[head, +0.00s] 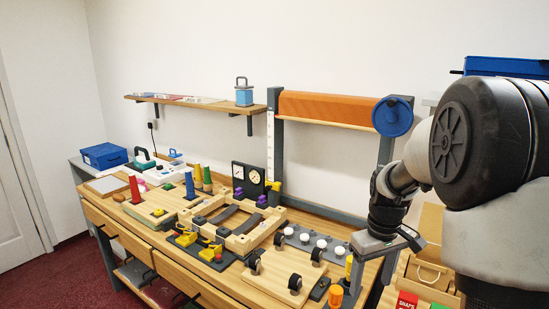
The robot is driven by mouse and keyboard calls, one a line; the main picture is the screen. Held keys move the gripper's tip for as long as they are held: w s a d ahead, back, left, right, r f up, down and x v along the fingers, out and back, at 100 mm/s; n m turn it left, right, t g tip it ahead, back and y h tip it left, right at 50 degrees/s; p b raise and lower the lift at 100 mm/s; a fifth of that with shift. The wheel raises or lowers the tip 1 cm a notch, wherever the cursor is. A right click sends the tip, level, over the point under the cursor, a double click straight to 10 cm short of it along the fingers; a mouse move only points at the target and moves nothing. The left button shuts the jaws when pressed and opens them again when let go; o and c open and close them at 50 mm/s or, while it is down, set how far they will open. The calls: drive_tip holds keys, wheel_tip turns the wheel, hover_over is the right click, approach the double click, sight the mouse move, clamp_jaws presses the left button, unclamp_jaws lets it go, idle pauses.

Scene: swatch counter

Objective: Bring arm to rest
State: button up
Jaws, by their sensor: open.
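My gripper (372,250) shows at the right of the head view, at the end of my arm. It hangs above the right end of the wooden workbench (262,287). Its jaws are open and nothing shows between them. The large dark joint and pale links of my arm fill the right side and hide what is behind them.
The bench holds a wooden frame (245,236), yellow-handled clamps (211,252), coloured cones (189,186) and a gauge box (247,180). An orange roll (325,108) hangs on an upright stand behind. A shelf (193,105) is on the wall. Cardboard boxes (428,272) stand at the right.

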drive_tip(key=s+a+r+m+t+p, duration=0.15)
drive_tip(key=s+a+r, duration=0.35)
drive_tip(key=s+r, duration=0.5)
drive_tip(key=s+a+r+m+t, duration=0.2)
drive_tip(key=s+r, duration=0.4)
drive_tip(key=s, duration=0.4)
drive_tip(key=shift+s+a+r+t+p, duration=0.35)
drive_tip(key=shift+a+t, duration=0.4)
drive_tip(key=shift+a, duration=0.3)
